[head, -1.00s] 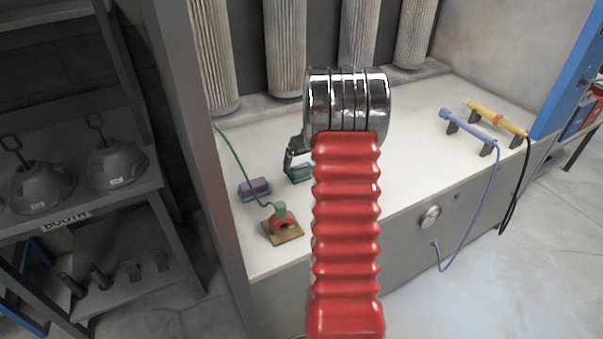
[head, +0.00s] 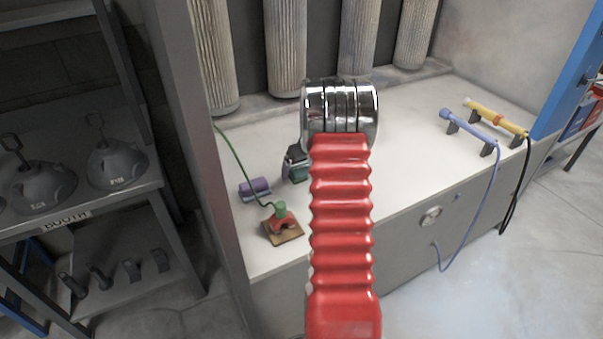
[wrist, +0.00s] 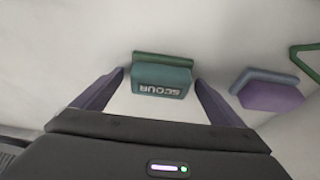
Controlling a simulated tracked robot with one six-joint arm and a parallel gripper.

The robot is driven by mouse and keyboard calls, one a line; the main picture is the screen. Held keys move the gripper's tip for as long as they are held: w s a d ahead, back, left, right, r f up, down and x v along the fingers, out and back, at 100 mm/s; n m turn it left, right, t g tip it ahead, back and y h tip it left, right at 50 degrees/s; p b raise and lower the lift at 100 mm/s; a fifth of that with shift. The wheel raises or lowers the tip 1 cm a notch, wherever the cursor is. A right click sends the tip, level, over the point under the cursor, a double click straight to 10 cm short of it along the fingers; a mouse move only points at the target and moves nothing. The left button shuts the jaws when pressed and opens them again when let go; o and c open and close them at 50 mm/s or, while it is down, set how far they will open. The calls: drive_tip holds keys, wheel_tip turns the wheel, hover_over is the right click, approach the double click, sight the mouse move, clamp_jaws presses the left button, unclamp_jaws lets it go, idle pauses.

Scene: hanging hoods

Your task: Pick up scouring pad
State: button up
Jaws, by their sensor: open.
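The scouring pad is a teal block marked SCOUR with a darker green layer along one long side. In the wrist view the scouring pad (wrist: 162,80) lies on the pale bench surface, between the tips of my gripper (wrist: 159,77). The two purple-grey fingers are apart, with bare surface showing between them and the pad. In the head view the scouring pad (head: 299,173) is partly hidden by my gripper (head: 292,160), which is over it behind my arm. Contact between the fingers and the pad cannot be made out.
A purple block (head: 254,188) lies just left of the pad; it also shows in the wrist view (wrist: 270,94). A red and green tool (head: 282,217) on a brown square stands in front, with a green cord. Blue (head: 470,131) and yellow (head: 497,117) handles rest at the right.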

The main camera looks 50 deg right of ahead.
drive_tip(key=shift+c, duration=0.3)
drive_tip(key=c, duration=1.2)
drive_tip(key=shift+r, duration=0.15)
wheel_tip(320, 180, up, 10)
drive_tip(key=shift+f, duration=0.1)
idle(0.4)
